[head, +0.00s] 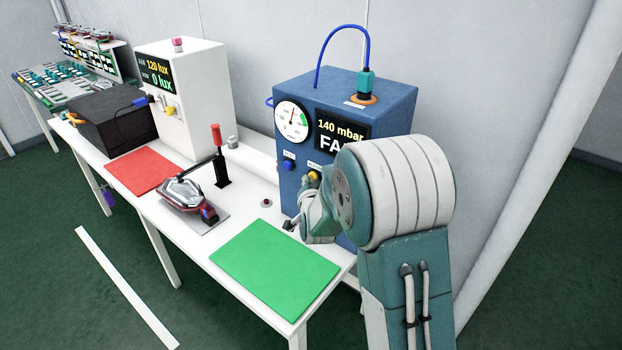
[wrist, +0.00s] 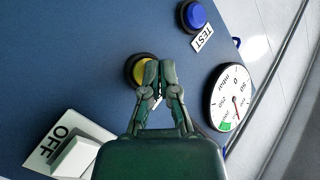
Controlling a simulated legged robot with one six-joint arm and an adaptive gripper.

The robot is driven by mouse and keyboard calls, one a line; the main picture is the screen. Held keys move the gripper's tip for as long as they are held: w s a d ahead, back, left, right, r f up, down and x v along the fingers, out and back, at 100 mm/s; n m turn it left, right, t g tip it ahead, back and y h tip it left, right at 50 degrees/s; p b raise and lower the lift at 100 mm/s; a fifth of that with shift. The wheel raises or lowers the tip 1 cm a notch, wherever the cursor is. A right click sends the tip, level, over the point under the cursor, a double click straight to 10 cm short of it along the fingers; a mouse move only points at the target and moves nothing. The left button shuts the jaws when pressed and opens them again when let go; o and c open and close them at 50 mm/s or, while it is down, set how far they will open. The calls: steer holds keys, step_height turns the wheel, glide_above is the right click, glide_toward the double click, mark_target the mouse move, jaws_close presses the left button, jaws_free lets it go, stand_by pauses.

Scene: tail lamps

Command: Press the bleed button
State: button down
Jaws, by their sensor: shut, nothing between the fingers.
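The yellow button (head: 313,176), apparently the bleed button, sits on the front of the blue tester box (head: 350,95); its label is not readable. In the wrist view the yellow button (wrist: 140,73) shows in its black ring, partly covered by my fingertips. My gripper (wrist: 160,66) is shut and empty, its tips over the button's right side. I cannot tell whether they touch it. A blue button (head: 289,164) is left of the yellow one; in the wrist view the blue button (wrist: 195,15) is labelled TEST.
The gauge (head: 291,122) is above the buttons. The display (head: 341,134) reads 140 mbar, its second line partly hidden by my arm. A white OFF rocker (wrist: 82,158) is near my gripper. A lamp (head: 187,194), green mat (head: 275,268) and red mat (head: 143,170) lie on the table.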

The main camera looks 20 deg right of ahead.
steer(key=shift+w+d, duration=0.2)
stand_by(0.4)
steer(key=shift+s+a, duration=0.55)
steer(key=shift+a, duration=0.15)
steer(key=s+a, duration=0.1)
steer(key=a, duration=0.1)
steer(key=s+a, duration=0.2)
stand_by(0.6)
stand_by(0.4)
